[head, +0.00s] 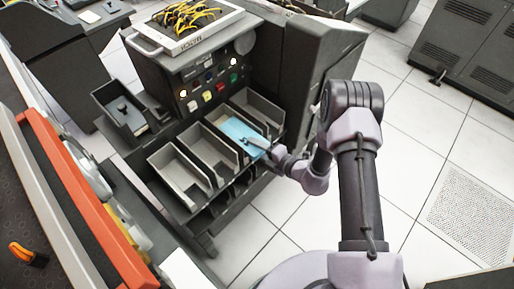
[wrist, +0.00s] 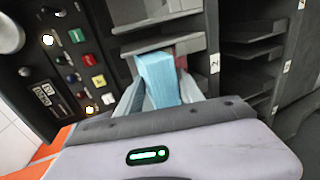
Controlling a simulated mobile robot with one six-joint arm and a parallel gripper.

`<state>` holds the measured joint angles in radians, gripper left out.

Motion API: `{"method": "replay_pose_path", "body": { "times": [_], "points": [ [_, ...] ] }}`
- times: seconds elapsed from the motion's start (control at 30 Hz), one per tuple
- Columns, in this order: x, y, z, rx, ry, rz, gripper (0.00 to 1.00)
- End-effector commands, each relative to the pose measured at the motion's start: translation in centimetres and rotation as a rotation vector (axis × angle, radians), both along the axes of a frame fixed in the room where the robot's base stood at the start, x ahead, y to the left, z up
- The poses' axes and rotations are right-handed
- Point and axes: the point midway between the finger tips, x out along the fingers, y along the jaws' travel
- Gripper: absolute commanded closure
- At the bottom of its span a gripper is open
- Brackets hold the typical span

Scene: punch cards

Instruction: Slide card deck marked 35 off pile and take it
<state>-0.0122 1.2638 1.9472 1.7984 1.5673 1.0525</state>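My gripper (head: 262,145) is at the front end of this deck, at the pocket's open side. In the wrist view the blue deck (wrist: 164,80) reaches back between my two gripper fingers (wrist: 160,92), one on each side of it. The fingertips look close to its edges, but I cannot tell if they press on it. A pinkish patch (wrist: 181,62) shows beside the deck; a pile under it is not clear. No mark 35 is legible.
White floor tiles (head: 285,205) are free around my arm.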

Motion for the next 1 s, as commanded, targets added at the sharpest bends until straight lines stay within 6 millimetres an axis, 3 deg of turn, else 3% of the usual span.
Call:
{"method": "replay_pose_path", "body": {
  "times": [0.03,0.2,1.0],
  "points": [
    [0.0,0.0,0.0,-0.001,0.001,0.000,0.69],
    [0.0,0.0,-0.1,-0.002,0.001,0.000,1.00],
    [-0.1,0.0,3.2,-0.002,0.002,0.001,1.00]
  ]
}}
